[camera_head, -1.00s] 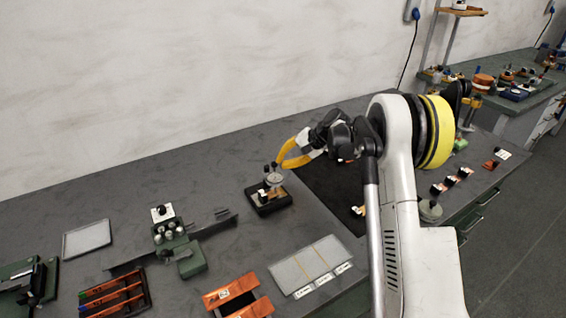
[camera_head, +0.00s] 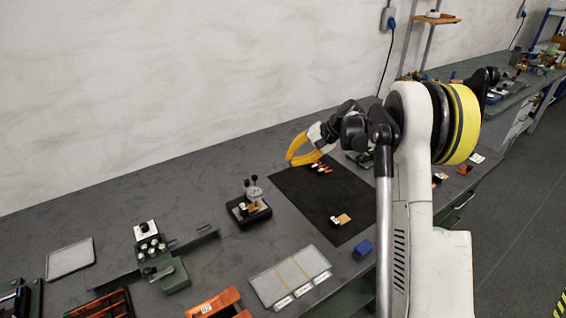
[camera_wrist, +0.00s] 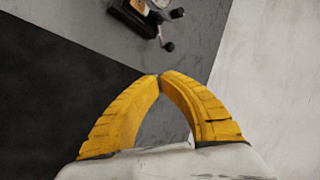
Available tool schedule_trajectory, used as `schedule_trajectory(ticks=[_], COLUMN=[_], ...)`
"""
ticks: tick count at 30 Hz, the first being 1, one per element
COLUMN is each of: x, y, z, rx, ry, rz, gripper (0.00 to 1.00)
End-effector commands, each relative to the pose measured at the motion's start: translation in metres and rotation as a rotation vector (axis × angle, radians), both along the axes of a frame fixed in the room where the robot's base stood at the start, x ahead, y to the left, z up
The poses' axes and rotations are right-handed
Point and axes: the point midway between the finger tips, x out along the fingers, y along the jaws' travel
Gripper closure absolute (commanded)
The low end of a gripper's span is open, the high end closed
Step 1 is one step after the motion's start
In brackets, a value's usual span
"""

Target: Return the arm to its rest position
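My gripper (camera_head: 289,160) is raised over the far left edge of the black mat (camera_head: 345,190), with its yellow fingers pointing left. In the wrist view, the fingertips of my gripper (camera_wrist: 159,76) meet, and nothing shows between the fingers. The mat's dark surface (camera_wrist: 45,95) lies below on the left of the wrist view. My arm reaches in from the right of the head view, bent, and hides part of the bench behind it.
A small dial gauge stand (camera_head: 250,207) stands left of the mat, apart from my gripper. A divided tray (camera_head: 290,278), a blue block (camera_head: 363,248) and a green fixture (camera_head: 160,262) are nearer. The wall (camera_head: 150,80) runs behind the bench.

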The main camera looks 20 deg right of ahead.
Motion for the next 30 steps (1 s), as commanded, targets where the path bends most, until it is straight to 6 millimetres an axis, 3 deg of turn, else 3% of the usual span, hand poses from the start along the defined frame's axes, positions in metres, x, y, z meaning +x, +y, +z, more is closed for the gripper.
schedule_trajectory(ticks=[20, 25, 30], x=[-0.006, -0.036, -0.095], y=[0.001, 0.026, 0.059], z=[0.011, 0.048, 0.093], rx=[-0.012, -0.102, -0.254], ry=[-0.001, -0.018, -0.054], rz=[0.004, 0.024, 0.064], gripper=[1.0, 1.0, 1.0])
